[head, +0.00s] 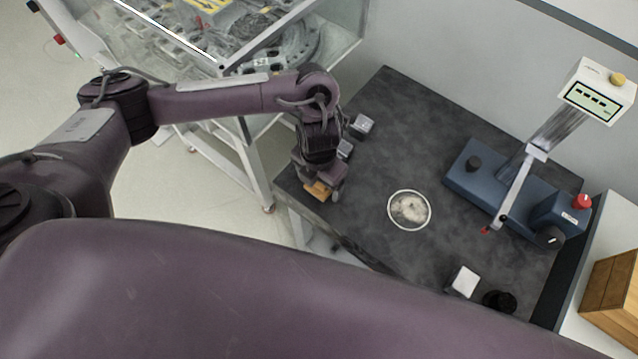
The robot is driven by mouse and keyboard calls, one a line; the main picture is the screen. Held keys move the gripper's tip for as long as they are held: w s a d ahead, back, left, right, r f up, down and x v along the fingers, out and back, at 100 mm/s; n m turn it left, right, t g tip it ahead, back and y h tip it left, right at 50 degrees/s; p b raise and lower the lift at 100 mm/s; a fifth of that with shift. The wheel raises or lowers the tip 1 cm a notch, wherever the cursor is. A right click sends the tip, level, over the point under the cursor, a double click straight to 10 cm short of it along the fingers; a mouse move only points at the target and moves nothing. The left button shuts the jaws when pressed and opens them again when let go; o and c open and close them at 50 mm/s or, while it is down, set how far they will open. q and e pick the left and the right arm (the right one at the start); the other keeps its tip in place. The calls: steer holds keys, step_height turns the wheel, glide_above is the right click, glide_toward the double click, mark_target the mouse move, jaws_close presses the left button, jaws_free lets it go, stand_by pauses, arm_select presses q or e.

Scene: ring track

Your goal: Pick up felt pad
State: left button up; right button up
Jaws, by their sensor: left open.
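My left gripper (322,188) points down over the left front edge of the dark table (385,160). It is open, but its fingers are small and partly hidden by the wrist. A tan-orange piece (318,191) shows at its fingertips; I cannot tell whether it is part of the gripper or a separate thing. No felt pad can be named with certainty. A round white-rimmed dish (409,209) with a pale, fuzzy patch inside lies on the table, right of the gripper and apart from it. My right gripper is not in view.
Small grey blocks (362,125) stand behind the gripper. A blue device (490,182) with a display (594,101) and a red knob stands at right. A white-topped block (464,281) and a black round part (499,300) lie near the front. A glass-sided machine stands back left.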

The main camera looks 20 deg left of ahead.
arm_select(q)
steer(key=shift+f, duration=0.1)
steer(key=c, duration=1.1)
steer(key=shift+w+r, duration=0.1)
steer(key=shift+r, duration=0.65)
step_height(320, 180, up, 8)
steer(key=shift+f+p, duration=0.1)
steer(key=shift+p, duration=1)
step_height(320, 180, up, 11)
steer(key=shift+f, duration=0.15)
